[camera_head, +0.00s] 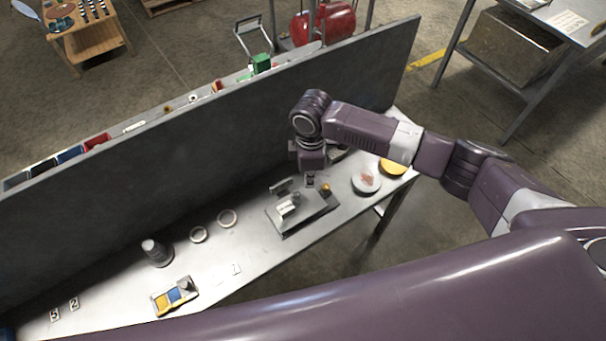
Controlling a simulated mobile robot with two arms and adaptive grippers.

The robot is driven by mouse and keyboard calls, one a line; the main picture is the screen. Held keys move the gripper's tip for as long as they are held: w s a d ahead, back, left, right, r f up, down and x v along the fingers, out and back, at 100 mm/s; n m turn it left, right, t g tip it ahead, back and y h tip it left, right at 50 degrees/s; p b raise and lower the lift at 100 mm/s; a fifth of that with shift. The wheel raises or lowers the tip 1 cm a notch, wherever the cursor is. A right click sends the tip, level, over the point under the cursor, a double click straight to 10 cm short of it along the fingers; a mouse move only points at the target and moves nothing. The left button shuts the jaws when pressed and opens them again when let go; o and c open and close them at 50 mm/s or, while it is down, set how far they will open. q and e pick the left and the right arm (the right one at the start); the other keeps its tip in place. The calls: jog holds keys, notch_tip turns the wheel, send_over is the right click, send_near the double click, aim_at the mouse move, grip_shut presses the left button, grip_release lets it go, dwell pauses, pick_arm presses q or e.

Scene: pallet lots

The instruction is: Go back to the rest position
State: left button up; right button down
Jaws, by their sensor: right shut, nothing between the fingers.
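My right arm (370,132) reaches in from the right and bends down over the metal workbench (250,255). My right gripper (310,182) points down, shut and empty, close above a grey device with a flat base plate (300,214). I cannot tell whether the fingertips touch the device. A small orange-yellow knob (325,187) sits just right of the gripper. My left gripper is not in the view.
A tall dark panel (150,150) runs along the bench's back. A dark cylinder (157,253), two pale rings (227,218), a yellow-blue box (174,296), a white round dish (366,180) and a yellow round piece (393,166) lie on the bench.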

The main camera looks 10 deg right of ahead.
jog(key=s+a+m+t+y, duration=0.2)
jog(key=s+a+m+y, duration=0.25)
jog(key=s+a, duration=0.7)
jog(key=s+d+r+m+t+h, duration=0.1)
jog(key=s+d+r+m+h, duration=0.1)
jog(key=s+d+m, duration=0.6)
jog(key=s+d+r+m+t+h, duration=0.1)
jog(key=s+d+r+m+h, duration=0.15)
jog(key=d, duration=0.85)
notch_tip(320, 180, down, 35)
jog(key=s+n+g+b, duration=0.1)
jog(key=s+g+b, duration=0.15)
jog(key=b, duration=0.55)
jog(key=s+d+f+b, duration=0.1)
jog(key=s+f+b, duration=0.2)
jog(key=s+f, duration=0.5)
jog(key=s+d+f+b, duration=0.2)
jog(key=s+f, duration=0.7)
jog(key=f, duration=0.5)
jog(key=shift+s+d+f+b, duration=0.15)
jog(key=shift+s+d+b, duration=0.1)
jog(key=shift+b, duration=0.3)
jog(key=shift+g, duration=0.25)
